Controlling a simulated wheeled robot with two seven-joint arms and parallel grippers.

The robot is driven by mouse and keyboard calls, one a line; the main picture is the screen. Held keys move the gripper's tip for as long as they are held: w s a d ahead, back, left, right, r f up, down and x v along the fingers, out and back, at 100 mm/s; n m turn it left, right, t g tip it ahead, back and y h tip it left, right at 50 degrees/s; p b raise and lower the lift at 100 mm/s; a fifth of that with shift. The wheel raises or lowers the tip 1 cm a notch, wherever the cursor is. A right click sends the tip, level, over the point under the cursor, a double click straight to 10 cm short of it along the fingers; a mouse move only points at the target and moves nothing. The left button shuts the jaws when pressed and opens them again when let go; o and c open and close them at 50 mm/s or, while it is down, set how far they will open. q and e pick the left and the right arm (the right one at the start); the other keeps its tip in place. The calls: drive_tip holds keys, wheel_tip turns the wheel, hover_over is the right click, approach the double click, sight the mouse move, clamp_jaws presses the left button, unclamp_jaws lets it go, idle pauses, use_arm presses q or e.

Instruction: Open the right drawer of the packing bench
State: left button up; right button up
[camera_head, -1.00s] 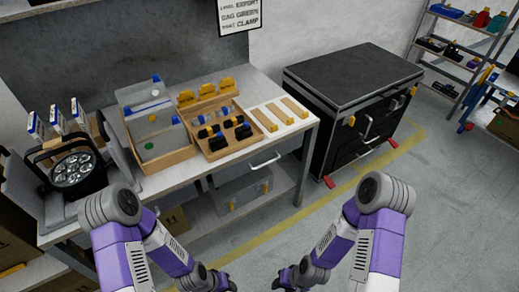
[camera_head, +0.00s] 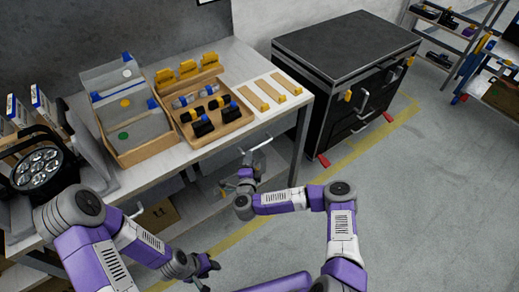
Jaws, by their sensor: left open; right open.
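The packing bench (camera_head: 225,160) runs along the wall on the left, with a pale top. The right drawer is under the right part of the bench top; its light bar handle (camera_head: 258,145) shows just below the front edge. My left gripper (camera_head: 206,270) is open and empty, low in front of the bench, away from the drawers.
A black wheeled case (camera_head: 345,75) stands right of the bench. A cardboard box (camera_head: 158,217) sits below.

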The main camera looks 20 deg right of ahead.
sight(260, 145)
drive_tip(key=w+d, duration=0.1)
drive_tip(key=w, duration=0.1)
drive_tip(key=w+d+m+h+b, duration=0.1)
drive_tip(key=w+d, duration=0.1)
drive_tip(key=w+d+f+m+h+b, duration=0.1)
drive_tip(key=w+d, duration=0.1)
drive_tip(key=shift+d+g, duration=0.25)
drive_tip(key=shift+g, duration=0.05)
drive_tip(key=shift+w+d+b, duration=0.25)
drive_tip(key=shift+w+b, duration=0.1)
drive_tip(key=shift+w, duration=0.15)
clamp_jaws()
